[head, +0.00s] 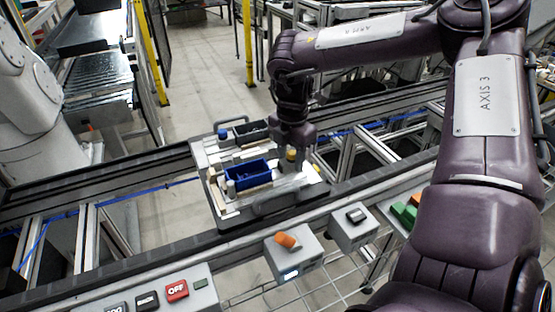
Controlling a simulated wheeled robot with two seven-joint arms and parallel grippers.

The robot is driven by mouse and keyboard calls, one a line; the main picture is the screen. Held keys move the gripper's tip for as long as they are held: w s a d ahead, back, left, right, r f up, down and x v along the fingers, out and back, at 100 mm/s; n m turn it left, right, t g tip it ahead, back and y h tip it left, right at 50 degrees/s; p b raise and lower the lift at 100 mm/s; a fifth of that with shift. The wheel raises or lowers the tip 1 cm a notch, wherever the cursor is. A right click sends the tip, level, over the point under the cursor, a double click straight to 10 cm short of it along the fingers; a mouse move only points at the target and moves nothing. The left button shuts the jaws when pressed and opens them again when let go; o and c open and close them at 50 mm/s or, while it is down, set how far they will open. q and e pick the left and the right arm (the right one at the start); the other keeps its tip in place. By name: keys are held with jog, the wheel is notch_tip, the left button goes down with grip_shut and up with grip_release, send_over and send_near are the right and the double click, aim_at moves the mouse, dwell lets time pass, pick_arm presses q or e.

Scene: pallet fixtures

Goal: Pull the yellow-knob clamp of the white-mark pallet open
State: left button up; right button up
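A grey pallet (206,164) sits on the conveyor in the middle of the head view. A clamp with a yellow knob (291,155) stands at the pallet's right side. My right gripper (291,151) comes down from above and is right at the yellow knob. The fingers are small and dark, so I cannot tell whether they are closed on it. The gripper partly hides the clamp, and a pale, blurred shape lies below the knob. I cannot clearly make out a white mark on the pallet. My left gripper is not in view.
The pallet carries a blue bin (247,174), a black bin (252,131) and a blue knob (222,133). Control boxes with an orange switch (286,240) and a red OFF button (177,291) stand in front of the conveyor rail (150,254). A yellow post (246,45) stands behind.

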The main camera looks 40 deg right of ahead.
jog(key=shift+a, duration=0.15)
dwell(0.4)
jog(key=shift+r+p, duration=2.7)
jog(key=shift+r, duration=1.3)
